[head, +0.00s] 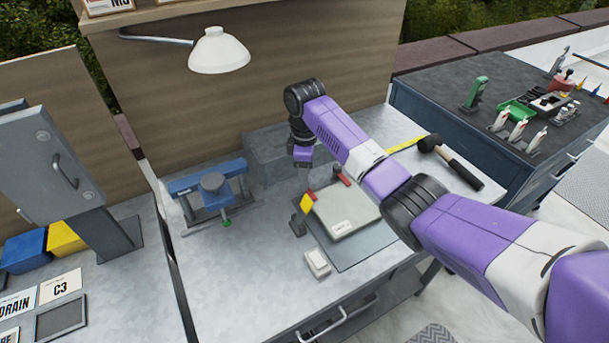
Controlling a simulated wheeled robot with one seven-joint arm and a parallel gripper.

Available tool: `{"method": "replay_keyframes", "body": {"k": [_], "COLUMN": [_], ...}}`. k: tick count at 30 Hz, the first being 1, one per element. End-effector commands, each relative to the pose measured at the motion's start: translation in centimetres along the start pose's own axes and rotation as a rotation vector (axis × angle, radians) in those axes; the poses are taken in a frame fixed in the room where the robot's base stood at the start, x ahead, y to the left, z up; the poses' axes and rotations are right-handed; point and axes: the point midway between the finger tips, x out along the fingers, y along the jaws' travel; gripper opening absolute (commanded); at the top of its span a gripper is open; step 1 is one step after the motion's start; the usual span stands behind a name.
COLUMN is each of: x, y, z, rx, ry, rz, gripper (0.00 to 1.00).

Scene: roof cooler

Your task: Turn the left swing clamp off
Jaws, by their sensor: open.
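A pale flat case (347,211) lies on a dark mat on the metal workbench. The left swing clamp (297,224) stands at the case's left edge, with a dark upright base and a yellow piece and a red tip above it. Another red-tipped clamp (341,177) is at the case's back edge. My gripper (303,163) hangs pointing down behind and above the left clamp, apart from it. It is open and looks empty; its fingertips are small and hard to make out. Whether the clamp's arm presses on the case is too small to tell.
A blue vise-like fixture (212,190) stands at the left of the bench. A small white block (317,262) lies in front of the case, and a black mallet (455,163) lies at the right. A lamp (218,52) overhangs the back. The front left bench is clear.

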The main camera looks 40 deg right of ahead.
Motion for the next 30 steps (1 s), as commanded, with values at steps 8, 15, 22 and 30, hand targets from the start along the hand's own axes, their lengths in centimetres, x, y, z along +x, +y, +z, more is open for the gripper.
{"method": "replay_keyframes", "body": {"k": [8, 15, 22, 30], "x": [0.89, 0.85, 0.83, 0.66], "y": [0.0, 0.01, 0.0, -0.04], "z": [0.03, 0.02, 0.0, -0.07], "rx": [0.0, 0.0, 0.0, 0.038], "ry": [0.0, 0.0, 0.001, 0.002], "rz": [0.0, 0.001, 0.001, 0.0], "gripper": [0.47, 0.23, 0.0, 0.0]}}
